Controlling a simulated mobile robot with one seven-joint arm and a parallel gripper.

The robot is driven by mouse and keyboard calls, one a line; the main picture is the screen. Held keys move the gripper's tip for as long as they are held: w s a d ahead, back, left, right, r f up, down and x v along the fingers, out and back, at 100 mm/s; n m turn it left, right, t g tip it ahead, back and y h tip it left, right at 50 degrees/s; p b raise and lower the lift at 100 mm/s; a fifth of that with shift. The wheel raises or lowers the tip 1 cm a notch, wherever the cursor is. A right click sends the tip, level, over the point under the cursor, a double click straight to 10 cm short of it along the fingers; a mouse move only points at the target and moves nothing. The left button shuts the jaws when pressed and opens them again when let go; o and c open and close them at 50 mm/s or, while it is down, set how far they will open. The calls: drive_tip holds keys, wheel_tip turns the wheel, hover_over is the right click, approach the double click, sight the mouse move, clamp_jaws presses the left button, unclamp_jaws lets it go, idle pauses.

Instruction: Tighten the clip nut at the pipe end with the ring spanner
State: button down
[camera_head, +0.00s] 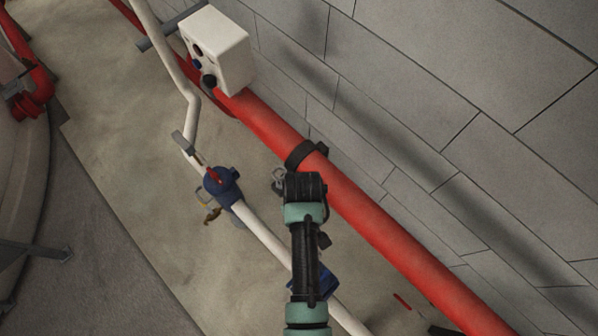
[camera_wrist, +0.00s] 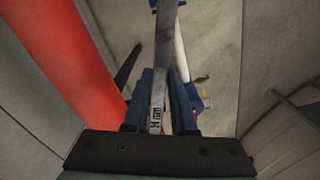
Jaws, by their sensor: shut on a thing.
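My gripper (camera_wrist: 163,85) is shut on the grey ring spanner (camera_wrist: 163,50) in the wrist view. The blue fingers flank its flat handle, which points away from the palm. The spanner's far end runs to the top edge of that view, so its ring is not clear there. In the head view the dark wrist end of my arm hangs over the floor between the white pipe (camera_head: 261,232) and the red pipe (camera_head: 370,218). The wrist hides most of the gripper. A grey clip-like piece (camera_head: 183,143) sits on the white pipe, up and left of my wrist. I cannot make out the clip nut.
A blue valve (camera_head: 222,182) with a red handle sits on the white pipe, left of my wrist. A black clamp (camera_head: 305,153) surrounds the red pipe close by. A white box (camera_head: 216,50) stands at the wall. Bare floor (camera_head: 120,170) lies to the left.

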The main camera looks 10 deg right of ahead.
drive_tip(key=shift+w+d, duration=0.1)
drive_tip(key=shift+w, duration=0.15)
drive_tip(key=shift+s+r+p, duration=0.15)
drive_tip(key=shift+p, duration=0.25)
drive_tip(key=shift+f+b, duration=1.95)
drive_tip(key=shift+f, duration=0.65)
drive_tip(key=shift+f+b, duration=1.05)
drive_tip(key=shift+f, duration=0.3)
drive_tip(key=shift+r, duration=0.1)
